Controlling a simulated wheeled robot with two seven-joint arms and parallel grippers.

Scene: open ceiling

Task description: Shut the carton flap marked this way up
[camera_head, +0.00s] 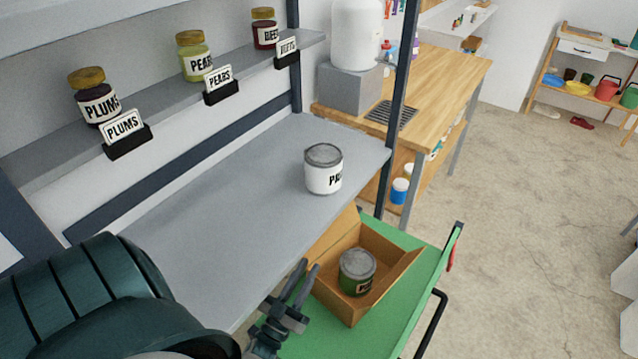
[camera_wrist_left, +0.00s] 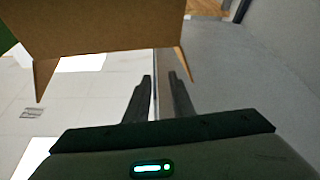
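An open cardboard carton (camera_head: 345,308) sits on a green cart top, with a green-labelled can (camera_head: 357,271) standing inside. One flap (camera_head: 332,238) stands up at its back left and another (camera_head: 405,268) leans outward on its right. No "this way up" marking is readable. My left gripper (camera_head: 304,268) is just left of the carton, its two fingers apart with nothing between them. In the left wrist view the carton (camera_wrist_left: 100,25) fills the upper left, with flap edges sticking out, and the open fingertips (camera_wrist_left: 160,77) are below and right of it. My right gripper is not in view.
A grey shelf (camera_head: 240,180) beside the carton bears a white-labelled can (camera_head: 323,170). Labelled jars stand on the upper shelf (camera_head: 150,118). The green cart (camera_head: 400,310) has a dark handle at its right. A dark shelf post (camera_head: 394,125) rises behind the carton. Floor at right is clear.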

